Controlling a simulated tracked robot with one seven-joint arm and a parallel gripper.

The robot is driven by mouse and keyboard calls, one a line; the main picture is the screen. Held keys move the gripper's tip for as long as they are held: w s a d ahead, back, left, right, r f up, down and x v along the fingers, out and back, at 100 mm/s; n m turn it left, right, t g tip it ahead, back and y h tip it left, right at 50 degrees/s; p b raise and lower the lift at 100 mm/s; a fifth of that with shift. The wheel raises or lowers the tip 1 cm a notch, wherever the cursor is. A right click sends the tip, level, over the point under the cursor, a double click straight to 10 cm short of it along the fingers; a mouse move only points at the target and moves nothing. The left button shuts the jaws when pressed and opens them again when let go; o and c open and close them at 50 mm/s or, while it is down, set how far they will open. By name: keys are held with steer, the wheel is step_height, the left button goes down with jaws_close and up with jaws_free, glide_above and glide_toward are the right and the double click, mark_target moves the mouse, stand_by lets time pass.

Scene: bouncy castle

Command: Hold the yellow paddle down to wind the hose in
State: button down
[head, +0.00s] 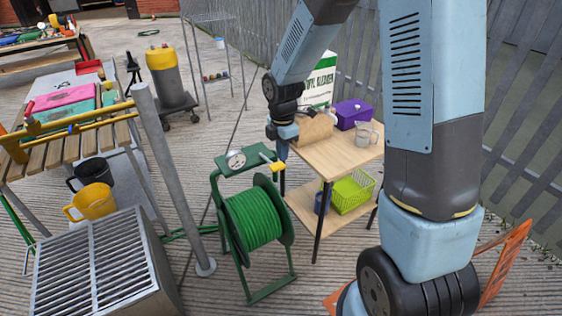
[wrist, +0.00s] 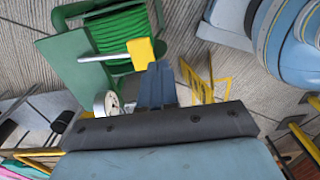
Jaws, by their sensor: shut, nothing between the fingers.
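The yellow paddle (head: 277,167) sits on the end of a pale metal lever at the top right of the green hose reel stand. It also shows in the wrist view (wrist: 140,52), with the lever running left from it over the green plate. The green hose (head: 252,218) is wound on the drum below; it shows in the wrist view (wrist: 118,25) too. My gripper (head: 283,153) points down just above the paddle in the head view. In the wrist view its closed fingers (wrist: 159,70) end right beside the paddle; I cannot tell whether they touch it. The fingers are shut and empty.
A round gauge (head: 236,160) stands on the reel's top plate, close to the lever. A wooden table (head: 337,157) with a purple box (head: 353,113) stands right of the reel. A grey post (head: 172,180) and a slatted metal box (head: 95,265) stand to the left.

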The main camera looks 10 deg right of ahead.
step_height(320, 180, up, 7)
steer(key=s, duration=0.1)
steer(key=shift+d, duration=0.2)
steer(key=shift+s+f, duration=0.1)
steer(key=s+d+r+m+t, duration=0.1)
steer(key=s+d+r+m, duration=0.3)
steer(key=r+m, duration=0.15)
steer(key=s+d+r+m+t, duration=0.25)
steer(key=s+r+m, duration=0.2)
steer(key=r, duration=0.25)
steer(key=s+d+r+m+t, duration=0.1)
steer(key=s+d+r+m, duration=0.2)
steer(key=s+m, duration=0.3)
steer(key=s+d+r+m+t, duration=0.1)
steer(key=s+d+r+m, duration=0.2)
steer(key=s+m, duration=0.3)
steer(key=shift+s+r+m, duration=0.3)
steer(key=shift+s+r, duration=0.15)
steer(key=shift+s, duration=0.3)
